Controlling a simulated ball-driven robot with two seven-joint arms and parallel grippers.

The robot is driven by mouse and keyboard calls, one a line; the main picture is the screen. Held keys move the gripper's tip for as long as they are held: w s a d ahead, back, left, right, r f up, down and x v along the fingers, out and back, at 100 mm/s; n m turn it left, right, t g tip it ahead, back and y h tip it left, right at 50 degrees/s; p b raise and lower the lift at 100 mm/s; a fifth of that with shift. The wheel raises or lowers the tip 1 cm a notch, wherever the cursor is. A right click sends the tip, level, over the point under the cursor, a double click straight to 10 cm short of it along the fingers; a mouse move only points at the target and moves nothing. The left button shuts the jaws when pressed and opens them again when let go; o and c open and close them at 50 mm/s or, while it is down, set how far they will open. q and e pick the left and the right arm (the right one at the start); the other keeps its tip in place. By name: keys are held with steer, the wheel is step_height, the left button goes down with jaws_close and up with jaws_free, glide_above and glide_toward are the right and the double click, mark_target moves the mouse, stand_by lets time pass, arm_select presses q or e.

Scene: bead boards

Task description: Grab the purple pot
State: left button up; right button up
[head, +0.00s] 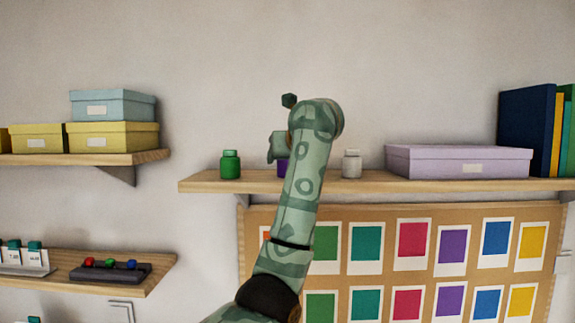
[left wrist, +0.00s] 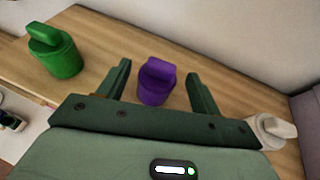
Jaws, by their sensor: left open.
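The purple pot (left wrist: 155,88) stands on the wooden shelf in the left wrist view, between the two fingers of my left gripper (left wrist: 162,84). The gripper is open, and a gap shows between each finger and the pot. In the head view only a small strip of the purple pot (head: 282,169) shows; my left arm and gripper (head: 277,147) hide the rest. My right gripper is not in view.
A green pot (head: 230,165) stands left of the purple one and a white pot (head: 352,164) stands right, on the same shelf (head: 420,184). A lilac box (head: 459,161) and several books (head: 527,130) are farther right. A board of colour cards (head: 400,210) hangs below.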

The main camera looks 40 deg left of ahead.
arm_select(q)
steer(key=x, duration=0.3)
steer(key=shift+a+f, duration=0.1)
steer(key=shift+a, duration=0.2)
steer(key=shift+d, duration=0.25)
steer(key=c, duration=1.1)
steer(key=shift+o, duration=0.2)
